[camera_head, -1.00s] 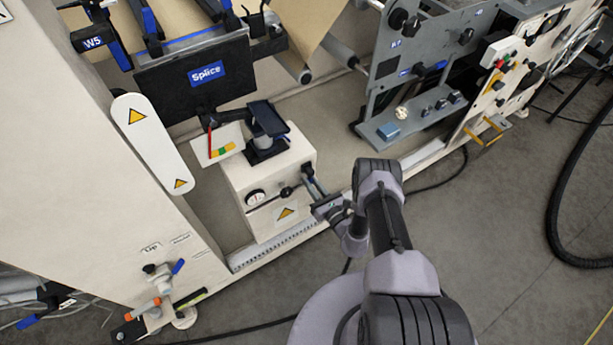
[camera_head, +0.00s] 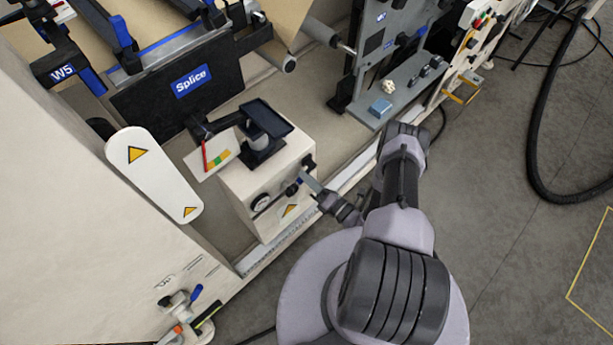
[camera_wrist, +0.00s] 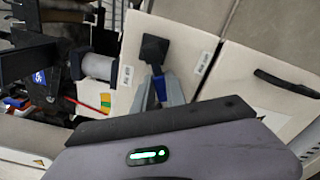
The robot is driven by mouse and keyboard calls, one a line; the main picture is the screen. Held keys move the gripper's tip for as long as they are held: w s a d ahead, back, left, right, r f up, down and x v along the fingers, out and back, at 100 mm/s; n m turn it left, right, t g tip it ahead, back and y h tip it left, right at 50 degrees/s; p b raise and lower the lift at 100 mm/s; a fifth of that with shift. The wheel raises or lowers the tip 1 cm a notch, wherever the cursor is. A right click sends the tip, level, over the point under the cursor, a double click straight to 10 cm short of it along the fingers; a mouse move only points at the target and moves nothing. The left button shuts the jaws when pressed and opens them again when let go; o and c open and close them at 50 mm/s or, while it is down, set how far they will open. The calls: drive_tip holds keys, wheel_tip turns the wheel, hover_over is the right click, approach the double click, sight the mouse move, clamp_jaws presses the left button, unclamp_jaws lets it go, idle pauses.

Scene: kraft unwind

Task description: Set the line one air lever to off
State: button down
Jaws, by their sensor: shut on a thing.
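The air lever has a black square hub (camera_wrist: 154,50) and a blue handle (camera_wrist: 159,88) in the wrist view. It is on the pale face of the box (camera_head: 235,190) under the Splice panel. My gripper (camera_wrist: 160,92) is shut on the blue handle, with a grey finger on each side. Small white labels (camera_wrist: 126,76) (camera_wrist: 202,62) sit left and right of the hub, their print too small to read surely. In the head view my gripper (camera_head: 310,184) reaches the box's right side, and the lever is mostly hidden there.
A black tray (camera_head: 266,118) stands on top. Another blue-handled valve (camera_head: 197,291) is at the lower left. A grey shelf (camera_head: 400,95) is to the right. Open floor (camera_head: 500,220) lies right of my arm.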

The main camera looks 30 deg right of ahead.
drive_tip(key=m, duration=0.1)
drive_tip(key=r+m, duration=0.1)
drive_tip(key=m, duration=0.1)
drive_tip(key=shift+a+b, duration=0.2)
drive_tip(key=shift+b, duration=0.15)
drive_tip(key=shift+s+r+m, duration=0.1)
drive_tip(key=shift+r+m, duration=0.15)
drive_tip(key=shift+m, duration=0.4)
drive_tip(key=shift+r+m, duration=0.2)
drive_tip(key=shift+m, duration=0.45)
drive_tip(key=shift+r, duration=0.1)
drive_tip(key=c, duration=1.4)
unclamp_jaws()
drive_tip(key=shift+o, duration=0.2)
drive_tip(key=shift+b, duration=0.3)
